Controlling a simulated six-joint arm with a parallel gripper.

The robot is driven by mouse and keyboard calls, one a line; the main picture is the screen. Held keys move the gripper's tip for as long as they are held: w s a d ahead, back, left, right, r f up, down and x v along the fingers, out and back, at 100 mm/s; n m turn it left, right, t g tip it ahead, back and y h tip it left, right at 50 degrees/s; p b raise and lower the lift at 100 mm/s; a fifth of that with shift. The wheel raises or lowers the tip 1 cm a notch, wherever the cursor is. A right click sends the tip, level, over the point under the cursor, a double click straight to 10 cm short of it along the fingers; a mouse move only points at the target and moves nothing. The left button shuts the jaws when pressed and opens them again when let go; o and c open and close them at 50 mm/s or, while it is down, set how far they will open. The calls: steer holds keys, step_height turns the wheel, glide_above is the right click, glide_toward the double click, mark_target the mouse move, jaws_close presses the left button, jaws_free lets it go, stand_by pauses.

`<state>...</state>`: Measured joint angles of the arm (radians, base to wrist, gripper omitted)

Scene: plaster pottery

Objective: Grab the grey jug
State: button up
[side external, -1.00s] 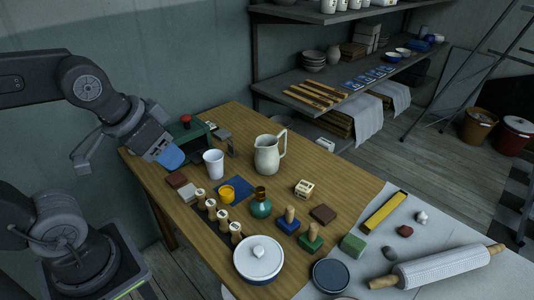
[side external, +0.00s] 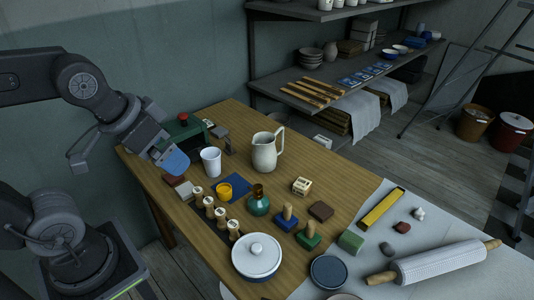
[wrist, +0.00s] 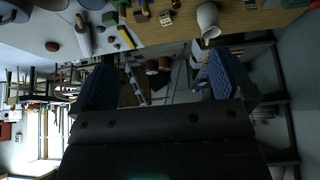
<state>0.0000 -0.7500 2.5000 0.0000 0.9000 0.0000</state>
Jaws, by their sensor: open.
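The grey jug (side external: 264,154) stands upright on the wooden table, pale grey, with its handle to the right in the side view. It also shows in the wrist view (wrist: 208,18) at the top edge, right of centre.
The white cup (side external: 211,161) and a green box with a red knob (side external: 184,128) are near my gripper. Stamps, a green bottle (side external: 259,202) and a lidded white pot (side external: 257,256) fill the front. Bare wood surrounds the jug; shelves (side external: 330,90) stand behind.

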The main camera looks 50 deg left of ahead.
steer(key=w+a+r+n, duration=0.2)
steer(key=w+n, duration=0.1)
steer(key=w, duration=0.5)
steer(key=w+a+r+n, duration=0.1)
steer(key=w+r+n, duration=0.2)
steer(key=w, duration=0.5)
steer(key=n+g, duration=0.2)
steer(key=n, duration=1)
glide_above(277, 132)
steer(key=s, duration=0.3)
step_height(277, 132, down, 20)
steer(key=x, duration=0.8)
steer(key=shift+s+a+f, duration=0.15)
steer(key=shift+s+a, duration=0.1)
steer(key=shift+a, duration=0.1)
steer(key=x, duration=0.4)
steer(key=shift+d, duration=0.25)
steer(key=shift+x, duration=0.95)
